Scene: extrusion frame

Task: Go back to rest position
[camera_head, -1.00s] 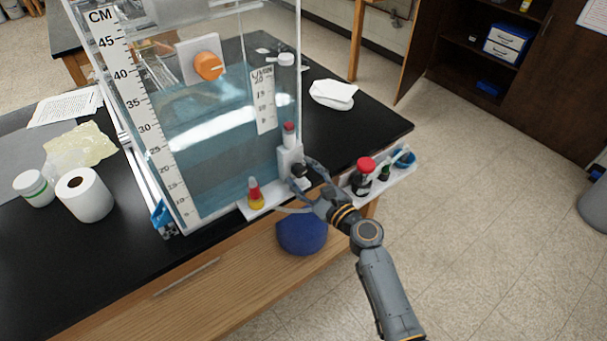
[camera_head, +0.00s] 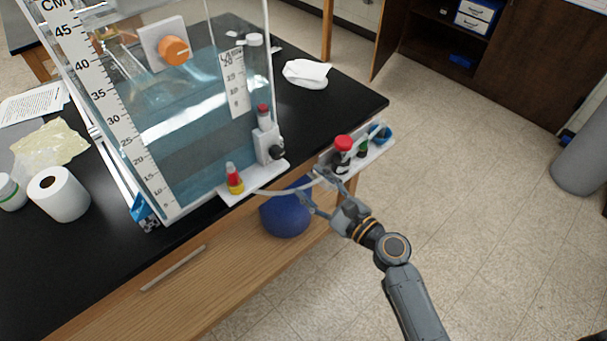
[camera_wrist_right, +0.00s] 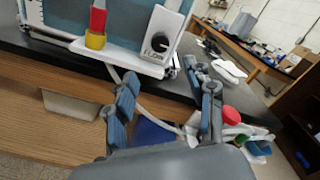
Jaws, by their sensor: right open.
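My right gripper (camera_head: 316,190) is open and empty, in front of the black table's (camera_head: 330,118) edge. It is apart from the valve block with the black knob (camera_head: 277,152) on the tank's white shelf. In the right wrist view, both fingers of the right gripper (camera_wrist_right: 168,98) stand wide apart with no object held between them. The black knob (camera_wrist_right: 158,42) shows beyond the fingers there. A pale tube (camera_head: 272,192) runs behind the fingers. My left gripper is not in view.
The water tank (camera_head: 190,110) with a centimetre scale stands on the table. A red-and-yellow fitting (camera_head: 234,178) sits on its shelf. A side tray (camera_head: 372,156) holds a red-capped bottle (camera_head: 342,150), close to my right gripper.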

